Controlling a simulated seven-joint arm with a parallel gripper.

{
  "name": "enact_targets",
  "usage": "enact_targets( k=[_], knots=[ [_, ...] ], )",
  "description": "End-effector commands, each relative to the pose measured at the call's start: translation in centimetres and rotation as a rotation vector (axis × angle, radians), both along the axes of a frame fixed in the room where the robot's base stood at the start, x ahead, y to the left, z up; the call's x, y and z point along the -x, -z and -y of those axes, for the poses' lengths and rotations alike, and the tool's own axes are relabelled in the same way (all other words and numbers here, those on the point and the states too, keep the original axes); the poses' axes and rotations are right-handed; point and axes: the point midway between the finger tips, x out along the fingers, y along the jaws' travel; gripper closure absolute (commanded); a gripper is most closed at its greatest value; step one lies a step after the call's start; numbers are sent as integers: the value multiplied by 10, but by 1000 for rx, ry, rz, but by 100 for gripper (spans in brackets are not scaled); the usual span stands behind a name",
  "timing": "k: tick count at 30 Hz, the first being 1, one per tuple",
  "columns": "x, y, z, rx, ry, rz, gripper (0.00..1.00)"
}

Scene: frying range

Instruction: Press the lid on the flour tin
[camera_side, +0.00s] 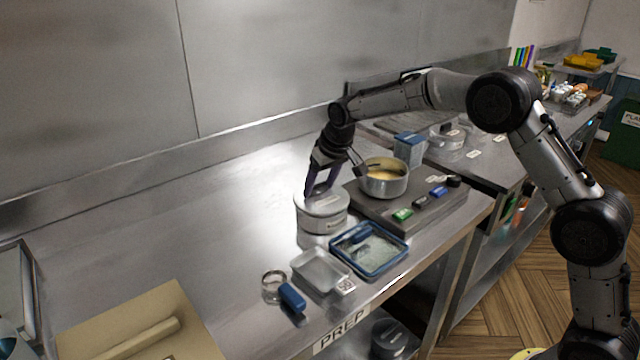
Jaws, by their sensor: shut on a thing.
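A round grey tin (323,223), which I take to be the flour tin, stands on the steel counter near the middle of the side view. Its pale round lid (332,207) is at the top of the tin. My gripper (318,192) points down at the lid from above, its purple-tinted fingers shut on the lid's grip. The fingers hide the grip itself. The lid looks roughly level, but I cannot tell whether it is fully seated on the rim.
A pot of yellow liquid (384,178) stands on a dark hob (430,212) just right of the tin. A blue-rimmed tray (370,250), a clear container (319,270) and a blue-handled tool (292,298) lie in front. The counter left of the tin is clear.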

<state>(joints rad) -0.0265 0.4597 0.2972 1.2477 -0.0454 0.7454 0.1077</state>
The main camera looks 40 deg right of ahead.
Motion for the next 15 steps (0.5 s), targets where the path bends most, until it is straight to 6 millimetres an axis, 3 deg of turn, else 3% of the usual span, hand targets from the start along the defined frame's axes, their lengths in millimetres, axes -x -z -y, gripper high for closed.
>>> enact_targets(
  k=[11,12,15],
  knots=[
    [0,0,0,0,0,1,80],
    [0,0,0,0,0,1,26],
    [0,0,0,0,0,1,7]
  ],
)
